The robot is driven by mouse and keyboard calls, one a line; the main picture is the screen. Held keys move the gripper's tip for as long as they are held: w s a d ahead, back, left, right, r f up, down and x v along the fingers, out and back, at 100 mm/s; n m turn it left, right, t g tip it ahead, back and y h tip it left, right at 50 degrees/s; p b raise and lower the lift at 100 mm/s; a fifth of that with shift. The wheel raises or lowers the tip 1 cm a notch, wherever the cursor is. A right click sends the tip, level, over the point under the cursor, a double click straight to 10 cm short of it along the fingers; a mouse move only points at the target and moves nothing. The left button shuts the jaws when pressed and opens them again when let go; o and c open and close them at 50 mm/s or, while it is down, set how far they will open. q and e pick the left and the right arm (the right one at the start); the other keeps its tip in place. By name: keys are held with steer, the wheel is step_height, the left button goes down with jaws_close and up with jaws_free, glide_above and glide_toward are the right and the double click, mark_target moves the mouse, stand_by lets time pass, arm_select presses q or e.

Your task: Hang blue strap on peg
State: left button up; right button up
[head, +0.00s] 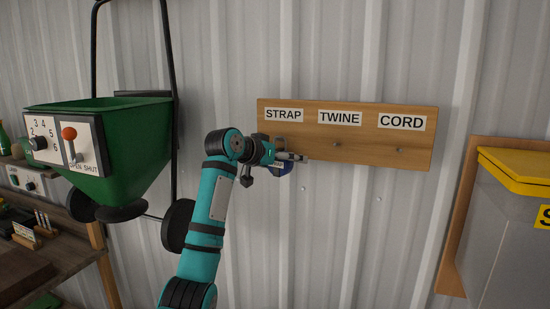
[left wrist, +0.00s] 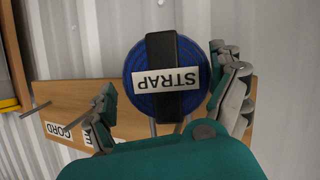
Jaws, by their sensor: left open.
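The wooden peg board (head: 348,152) on the wall carries the labels STRAP, TWINE and CORD. My left gripper (head: 291,157) is in front of the board's left end, just below the STRAP label (head: 284,115). The blue strap (head: 285,168) shows partly behind the gripper. In the left wrist view it is a round blue coil (left wrist: 133,87) with a black band and a STRAP label, between the spread, open fingers (left wrist: 168,100). Neither finger clearly touches it. My right gripper is out of view.
The TWINE peg (head: 337,145) and CORD peg (head: 400,150) are bare. A green spreader (head: 140,140) hangs to the left above a cluttered workbench (head: 65,255). A grey bin with a yellow lid (head: 515,165) is at the right. The wall below the board is clear.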

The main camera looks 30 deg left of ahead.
arm_select(q)
steer(key=v, duration=1.1)
steer(key=shift+s+r, duration=0.15)
steer(key=shift+s, duration=0.05)
steer(key=shift+a, duration=0.15)
